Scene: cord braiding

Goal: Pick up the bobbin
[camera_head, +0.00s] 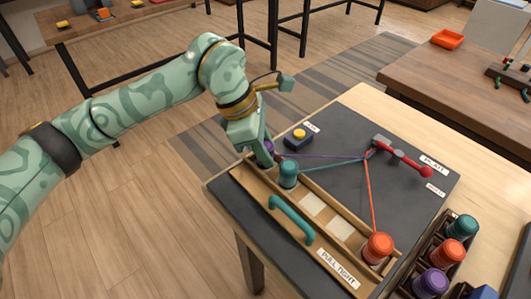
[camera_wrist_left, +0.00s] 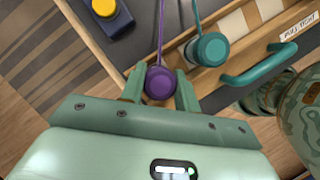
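A purple bobbin (camera_head: 266,148) stands at the far left end of a wooden rack (camera_head: 253,185), with a purple cord leading off it. In the left wrist view the purple bobbin (camera_wrist_left: 160,82) sits between the two fingertips of my left gripper (camera_wrist_left: 161,90). The fingers lie close along both sides; I cannot tell whether they press on it. A teal bobbin (camera_head: 288,174) stands right beside it. An orange bobbin (camera_head: 377,248) is at the rack's near right end. Cords from the three run to a red-handled clamp (camera_head: 402,157). My right gripper is out of view.
A teal handle (camera_head: 291,219) is on the rack's front. A blue box with a yellow button (camera_head: 298,137) is behind the gripper. A crate at the right holds spare bobbins, including a teal one (camera_head: 462,227). The dark mat (camera_head: 340,126) is mostly clear apart from cords.

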